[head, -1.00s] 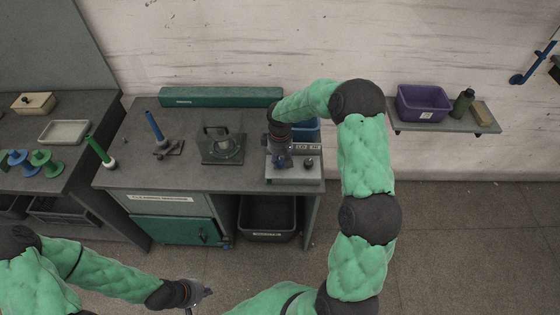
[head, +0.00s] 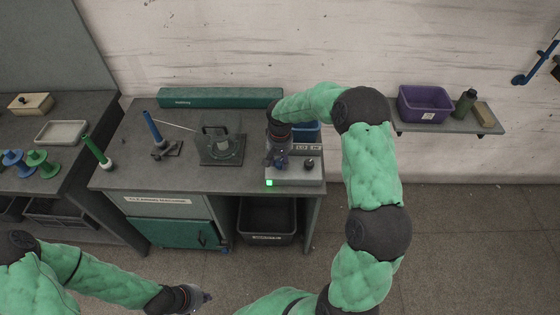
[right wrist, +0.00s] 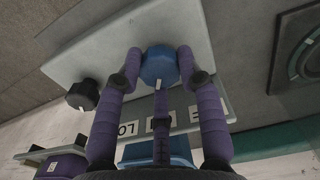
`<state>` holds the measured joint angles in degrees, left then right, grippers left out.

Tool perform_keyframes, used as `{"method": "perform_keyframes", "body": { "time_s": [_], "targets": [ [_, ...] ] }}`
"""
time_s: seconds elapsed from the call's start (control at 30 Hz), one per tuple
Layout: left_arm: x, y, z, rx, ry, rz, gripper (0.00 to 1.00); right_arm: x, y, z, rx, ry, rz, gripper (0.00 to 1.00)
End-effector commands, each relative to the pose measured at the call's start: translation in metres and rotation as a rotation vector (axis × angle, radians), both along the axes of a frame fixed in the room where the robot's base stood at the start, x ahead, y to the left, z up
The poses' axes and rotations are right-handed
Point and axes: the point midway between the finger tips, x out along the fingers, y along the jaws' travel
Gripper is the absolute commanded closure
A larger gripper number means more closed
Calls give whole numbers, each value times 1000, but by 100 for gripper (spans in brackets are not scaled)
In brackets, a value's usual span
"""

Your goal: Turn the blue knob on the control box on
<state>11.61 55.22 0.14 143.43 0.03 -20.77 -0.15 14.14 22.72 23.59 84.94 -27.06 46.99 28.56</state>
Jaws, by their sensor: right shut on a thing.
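The control box (head: 311,177) is a pale grey box at the right end of the machine table, with a lit green lamp (head: 269,183) at its front left corner. The blue knob (right wrist: 159,64) sits on the box in the right wrist view, its white mark toward the lower edge. My right gripper (right wrist: 158,70) is shut on it, with fingers around its sides; it also shows over the box in the head view (head: 279,162), largely hiding the knob. My left gripper (head: 207,298) hangs low in front of the table, empty; its jaw opening is unclear.
A black knob (right wrist: 83,95) stands on the same box beside the blue one. A blue bin (head: 306,132) is behind the box. A glass-guarded unit (head: 221,147) and a blue cone (head: 152,127) with a thin pale thread stand to the left. A shelf holds a purple bin (head: 425,103).

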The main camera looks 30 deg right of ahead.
Motion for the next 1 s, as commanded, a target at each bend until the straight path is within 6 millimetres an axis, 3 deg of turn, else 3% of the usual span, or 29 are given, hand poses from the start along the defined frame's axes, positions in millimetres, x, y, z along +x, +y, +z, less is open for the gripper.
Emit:
{"method": "perform_keyframes", "body": {
  "time_s": [0.63,0.67,0.73,1.0],
  "targets": [
    [0,0,-2,0,0,0,100,1,0,1,0,-3,-55,95],
    [0,0,-2,0,0,0,100,1,0,1,0,-3,-55,60],
    [0,0,-2,0,0,0,100,1,0,1,0,-3,-54,40],
    [0,0,-1,0,0,0,100,0,0,0,0,-1,-53,39]
  ]
}}
